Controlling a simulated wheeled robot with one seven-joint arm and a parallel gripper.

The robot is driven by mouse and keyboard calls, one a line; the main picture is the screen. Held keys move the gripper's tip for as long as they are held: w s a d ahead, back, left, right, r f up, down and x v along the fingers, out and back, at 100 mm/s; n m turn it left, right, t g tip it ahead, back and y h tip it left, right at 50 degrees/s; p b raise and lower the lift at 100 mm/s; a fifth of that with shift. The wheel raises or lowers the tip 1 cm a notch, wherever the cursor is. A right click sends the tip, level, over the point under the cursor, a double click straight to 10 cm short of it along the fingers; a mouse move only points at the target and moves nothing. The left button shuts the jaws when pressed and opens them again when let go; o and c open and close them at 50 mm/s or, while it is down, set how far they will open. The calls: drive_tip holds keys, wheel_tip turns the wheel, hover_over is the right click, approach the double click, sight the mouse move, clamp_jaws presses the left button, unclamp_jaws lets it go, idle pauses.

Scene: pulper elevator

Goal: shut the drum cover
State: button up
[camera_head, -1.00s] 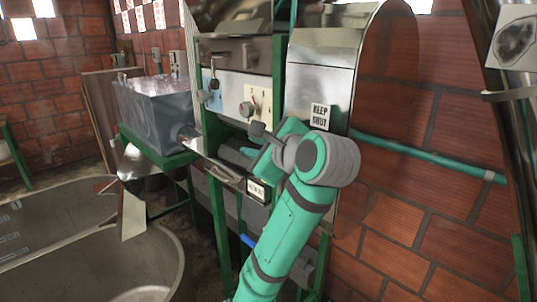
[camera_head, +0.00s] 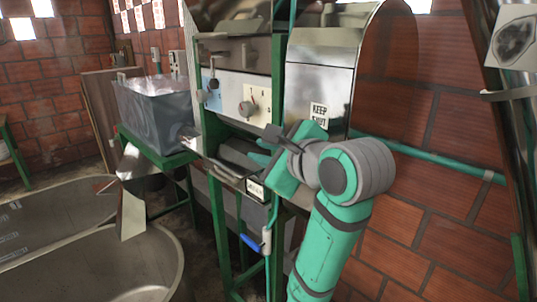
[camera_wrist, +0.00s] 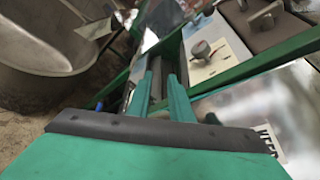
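A shiny curved metal panel (camera_head: 322,75) with a KEEP SHUT label (camera_head: 318,113) stands upright on the right of the green-framed pulper. Left of it, a grey drum-like cylinder (camera_head: 240,153) shows in an opening below the dial panel. A metal lip with a small label (camera_head: 255,188) runs along the opening's front. I cannot tell for certain which part is the drum cover. My gripper (camera_head: 263,150) is at the right end of the opening, just left of and below the KEEP SHUT label. In the wrist view its two green fingers (camera_wrist: 158,82) are parted. Contact is unclear.
A dial panel (camera_head: 240,97) with knobs sits above the opening. A blue-handled lever (camera_head: 250,242) hangs below it. A grey tank (camera_head: 152,110) and large metal basins (camera_head: 110,265) stand left. A green pipe (camera_head: 430,158) crosses the brick wall at right.

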drive_tip(key=shift+v, duration=1.6)
drive_tip(key=shift+a+f, duration=0.1)
drive_tip(key=shift+f, duration=0.05)
